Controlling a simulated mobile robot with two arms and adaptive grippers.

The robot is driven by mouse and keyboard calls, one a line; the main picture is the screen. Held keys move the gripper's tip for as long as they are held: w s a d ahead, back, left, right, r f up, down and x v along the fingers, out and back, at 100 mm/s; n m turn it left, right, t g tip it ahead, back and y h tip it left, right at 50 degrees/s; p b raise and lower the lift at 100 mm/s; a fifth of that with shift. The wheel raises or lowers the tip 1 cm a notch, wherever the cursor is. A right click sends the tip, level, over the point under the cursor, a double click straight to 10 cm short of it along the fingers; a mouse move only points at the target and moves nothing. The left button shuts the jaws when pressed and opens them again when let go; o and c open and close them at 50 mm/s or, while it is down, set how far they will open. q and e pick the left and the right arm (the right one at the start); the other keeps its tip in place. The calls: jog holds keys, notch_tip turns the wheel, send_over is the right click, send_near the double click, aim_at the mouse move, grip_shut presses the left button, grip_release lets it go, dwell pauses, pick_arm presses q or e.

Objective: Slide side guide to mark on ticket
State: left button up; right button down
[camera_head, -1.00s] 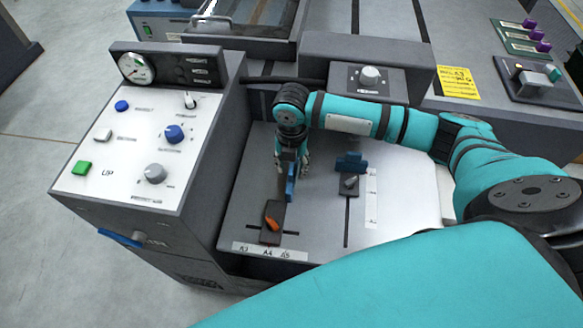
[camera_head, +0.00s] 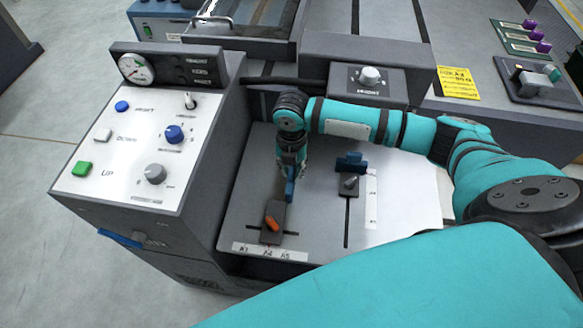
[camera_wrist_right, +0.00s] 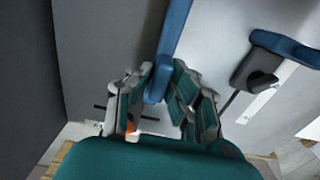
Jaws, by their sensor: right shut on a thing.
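The side guide is a blue upright plate (camera_head: 290,190) on a dark block with an orange lever (camera_head: 272,222). My right gripper (camera_head: 292,176) is shut on the blue plate. In the right wrist view the blue plate (camera_wrist_right: 175,35) runs down between the fingers (camera_wrist_right: 165,95), with the orange lever (camera_wrist_right: 131,127) partly hidden behind them. The yellow ticket (camera_head: 458,82) lies at the back right; its first line seems to read A3. My left gripper is out of view.
A second blue guide (camera_head: 351,161) with a grey knob stands to the right on a long slot, beside a white scale (camera_head: 371,200). The control panel (camera_head: 130,150) rises on the left. A box with a dial (camera_head: 369,76) stands behind my arm.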

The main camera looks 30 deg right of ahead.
jog(key=w+a, duration=0.2)
jog(key=w+a+p, duration=0.1)
jog(key=w+a, duration=0.1)
jog(key=a, duration=0.1)
jog(key=shift+a, duration=0.2)
jog(key=shift+r, duration=0.1)
jog(key=c, duration=1.3)
grip_release()
jog(key=shift+w+a, duration=0.1)
jog(key=shift+r, duration=0.35)
notch_tip(320, 180, up, 11)
jog(key=shift+r, duration=0.1)
